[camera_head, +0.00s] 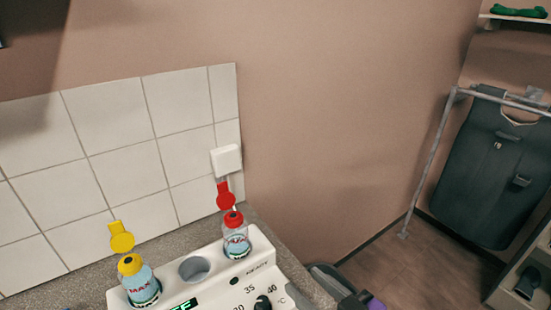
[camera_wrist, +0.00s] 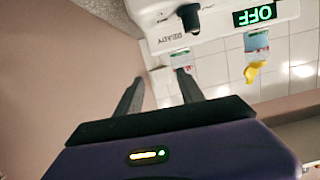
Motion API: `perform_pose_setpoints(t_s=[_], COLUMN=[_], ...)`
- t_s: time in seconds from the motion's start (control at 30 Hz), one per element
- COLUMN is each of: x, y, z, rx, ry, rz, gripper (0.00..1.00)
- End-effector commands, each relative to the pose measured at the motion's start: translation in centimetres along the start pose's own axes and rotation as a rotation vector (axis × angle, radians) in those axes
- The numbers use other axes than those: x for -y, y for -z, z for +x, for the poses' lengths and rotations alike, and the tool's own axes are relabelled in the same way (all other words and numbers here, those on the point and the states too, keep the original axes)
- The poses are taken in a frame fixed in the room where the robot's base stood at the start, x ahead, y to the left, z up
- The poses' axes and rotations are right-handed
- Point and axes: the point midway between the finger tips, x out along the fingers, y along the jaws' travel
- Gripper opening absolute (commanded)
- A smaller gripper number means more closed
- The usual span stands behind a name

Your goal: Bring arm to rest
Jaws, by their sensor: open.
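My gripper (camera_wrist: 160,78) shows in the wrist view with its two dark fingers apart and nothing held between them. Its fingertips point toward the white warmer (camera_wrist: 220,22), which appears upside down there with a green OFF display. In the head view the warmer (camera_head: 262,273) stands on a grey counter at the bottom. A bottle with a red cap (camera_head: 236,234) sits in its right well and a bottle with a yellow cap (camera_head: 138,279) in its left well. The middle well (camera_head: 194,269) is empty. A dark and purple part at the bottom edge looks like my arm.
White wall tiles (camera_head: 120,165) and a white socket (camera_head: 226,159) are behind the counter. Some wooden floor (camera_head: 400,265) is clear.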

Motion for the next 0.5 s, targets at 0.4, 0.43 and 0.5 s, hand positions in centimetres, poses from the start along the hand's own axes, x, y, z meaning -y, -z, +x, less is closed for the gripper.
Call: perform_pose_setpoints(t_s=[0.4,0.43,0.5], x=[-4.0,-3.9,-3.4], y=[-4.0,-4.3,-5.0], z=[-11.4,-12.5,-14.9], rx=[-0.158,-0.166,-0.180], ry=[-0.374,-0.391,-0.424], rz=[0.050,0.049,0.045], gripper=[0.45,0.45,0.45])
